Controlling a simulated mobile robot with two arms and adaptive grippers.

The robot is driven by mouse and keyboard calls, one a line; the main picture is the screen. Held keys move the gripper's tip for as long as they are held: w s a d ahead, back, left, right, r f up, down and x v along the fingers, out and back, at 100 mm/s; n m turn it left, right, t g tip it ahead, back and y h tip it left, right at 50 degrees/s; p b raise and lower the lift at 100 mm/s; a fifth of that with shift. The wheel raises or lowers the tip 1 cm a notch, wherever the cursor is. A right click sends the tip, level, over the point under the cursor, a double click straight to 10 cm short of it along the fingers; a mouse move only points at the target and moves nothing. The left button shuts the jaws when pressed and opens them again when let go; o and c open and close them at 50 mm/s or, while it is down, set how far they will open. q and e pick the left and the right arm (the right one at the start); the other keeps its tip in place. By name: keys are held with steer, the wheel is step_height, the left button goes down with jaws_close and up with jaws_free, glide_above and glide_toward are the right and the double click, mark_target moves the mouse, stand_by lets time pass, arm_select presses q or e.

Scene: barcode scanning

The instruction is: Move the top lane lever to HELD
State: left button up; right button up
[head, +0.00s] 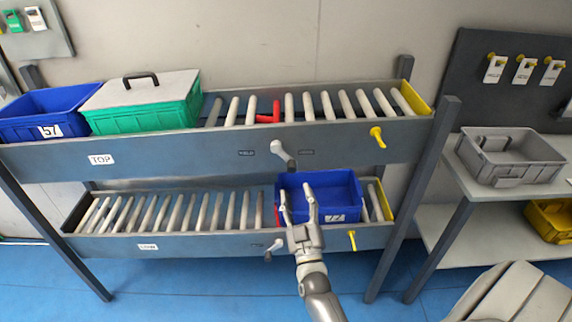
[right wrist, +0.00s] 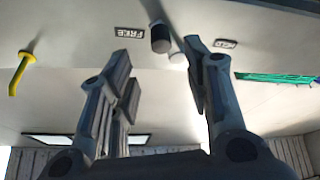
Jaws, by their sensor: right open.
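The top lane lever (head: 282,151) is a pale grey handle on the front rail of the top lane (head: 200,153). It tilts down to the right, between a dark label at left (head: 246,153) and one at right (head: 306,152). In the right wrist view the lever's dark-ended knob (right wrist: 160,40) shows beyond the fingertips, near a label reading FREE (right wrist: 129,33). The other label (right wrist: 226,43) is too small to read. My right gripper (head: 298,196) is open and empty, below the lever and in front of the low lane's blue crate. My left gripper is out of view.
A blue crate (head: 45,110) and a lidded green crate (head: 140,112) stand on the top lane. Another blue crate (head: 325,190) sits on the low lane. A yellow handle (head: 377,136) sticks out right of the lever. The low lane's lever (head: 272,249) is below.

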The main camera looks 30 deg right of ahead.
mark_target(292, 172)
steer(key=p+x, duration=0.1)
steer(key=x, duration=0.8)
steer(key=shift+w+d, duration=0.1)
steer(key=shift+w, duration=0.2)
